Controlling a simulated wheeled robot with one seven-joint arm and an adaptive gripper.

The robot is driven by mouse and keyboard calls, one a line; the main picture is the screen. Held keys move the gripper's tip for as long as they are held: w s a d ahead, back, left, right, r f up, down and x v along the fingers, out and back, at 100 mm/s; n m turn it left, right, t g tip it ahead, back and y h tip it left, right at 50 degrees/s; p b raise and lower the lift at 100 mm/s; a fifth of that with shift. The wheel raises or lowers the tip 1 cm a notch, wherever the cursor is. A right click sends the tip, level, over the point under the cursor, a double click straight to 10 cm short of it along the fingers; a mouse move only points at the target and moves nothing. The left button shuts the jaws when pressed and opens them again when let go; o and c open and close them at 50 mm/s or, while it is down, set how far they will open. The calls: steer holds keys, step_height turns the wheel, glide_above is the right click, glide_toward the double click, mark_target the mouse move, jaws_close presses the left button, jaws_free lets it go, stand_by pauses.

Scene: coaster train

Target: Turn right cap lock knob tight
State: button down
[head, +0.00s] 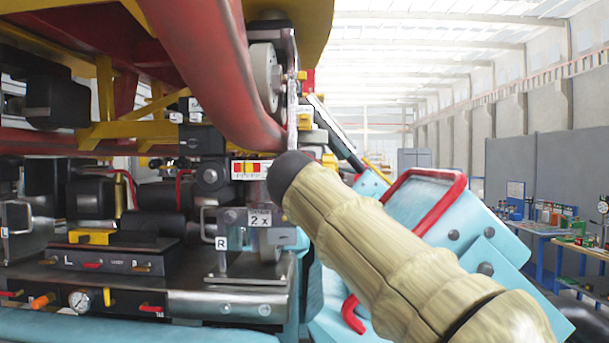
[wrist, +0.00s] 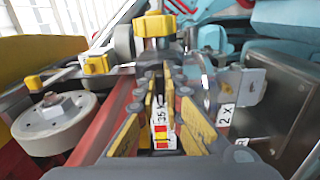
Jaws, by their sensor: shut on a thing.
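In the wrist view, my gripper (wrist: 160,72) reaches forward from the bottom with its two yellow-padded fingers converging. The exact contact at the fingertips is small and partly hidden by the fingers. The knob's turn angle and tightness cannot be told. In the head view my tan-sleeved arm crosses the lower right, and my gripper cannot be made out there.
A plate marked "2 x" (head: 259,218) and an "R" label (head: 221,243) sit near my arm. A red tube (head: 215,80) runs above. A pale wheel (wrist: 55,122) and another yellow knob (wrist: 97,64) lie left of my gripper. Blue panels (head: 430,215) stand right of the machinery.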

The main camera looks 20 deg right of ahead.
steer(key=shift+f, duration=0.1)
steer(key=c, duration=2)
jaws_free()
steer(key=shift+c, duration=0.2)
steer(key=shift+o, duration=0.6)
steer(key=shift+s, duration=0.1)
steer(key=v, duration=1.1)
steer(key=shift+s, duration=0.35)
steer(key=shift+a, duration=0.15)
